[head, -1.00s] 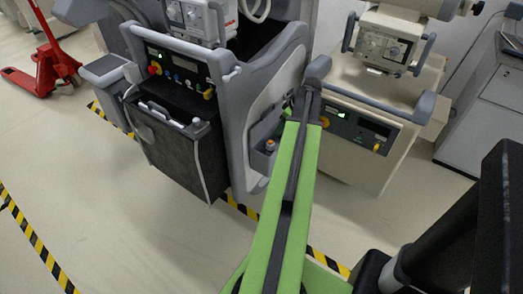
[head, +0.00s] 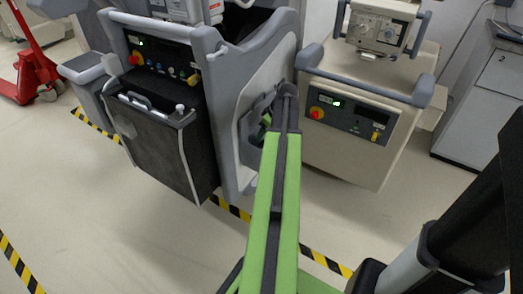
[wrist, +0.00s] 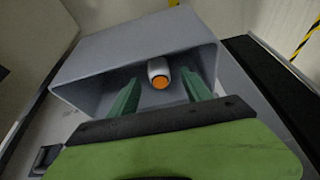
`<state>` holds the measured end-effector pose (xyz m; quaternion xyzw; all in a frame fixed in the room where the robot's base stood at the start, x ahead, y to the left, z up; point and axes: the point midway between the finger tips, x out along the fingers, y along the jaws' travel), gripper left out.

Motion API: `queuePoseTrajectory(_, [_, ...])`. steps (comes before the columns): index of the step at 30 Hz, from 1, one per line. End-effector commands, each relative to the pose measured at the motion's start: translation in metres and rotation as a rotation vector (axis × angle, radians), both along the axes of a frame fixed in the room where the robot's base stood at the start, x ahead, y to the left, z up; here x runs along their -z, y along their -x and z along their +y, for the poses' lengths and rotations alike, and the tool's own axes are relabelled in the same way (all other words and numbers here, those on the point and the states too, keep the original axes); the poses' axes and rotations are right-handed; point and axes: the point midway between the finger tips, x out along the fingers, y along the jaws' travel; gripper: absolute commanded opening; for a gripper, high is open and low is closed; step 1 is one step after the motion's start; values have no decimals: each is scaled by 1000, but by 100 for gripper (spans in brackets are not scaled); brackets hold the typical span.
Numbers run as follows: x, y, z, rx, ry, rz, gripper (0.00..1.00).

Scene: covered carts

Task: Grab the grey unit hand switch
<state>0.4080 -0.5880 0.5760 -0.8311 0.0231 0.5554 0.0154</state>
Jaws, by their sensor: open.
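The hand switch (wrist: 158,67) is a small pale grey cylinder with an orange button on its end. It sits in a grey open-fronted holder (wrist: 120,47) on the side of the grey unit (head: 232,85). My gripper (wrist: 162,80) is open, with one green finger on each side of the switch at the holder's mouth. I cannot tell whether either finger touches it. In the head view, my arm reaches to the holder (head: 247,130) and the switch is hidden.
A beige unit (head: 345,150) stands close to the right of my arm. Yellow-black tape (head: 232,210) crosses the floor below. Open floor (head: 120,235) lies at the front left.

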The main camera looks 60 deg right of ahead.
Motion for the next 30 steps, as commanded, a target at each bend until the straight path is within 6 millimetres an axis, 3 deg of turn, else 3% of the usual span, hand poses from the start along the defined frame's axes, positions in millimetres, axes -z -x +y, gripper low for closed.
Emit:
queuePoseTrajectory(9, [51, -13, -1, -2, 0, 0, 57])
queuePoseTrajectory(17, [48, -14, -1, -1, 0, 0, 56])
queuePoseTrajectory(30, [48, -15, -1, -2, 0, 0, 0])
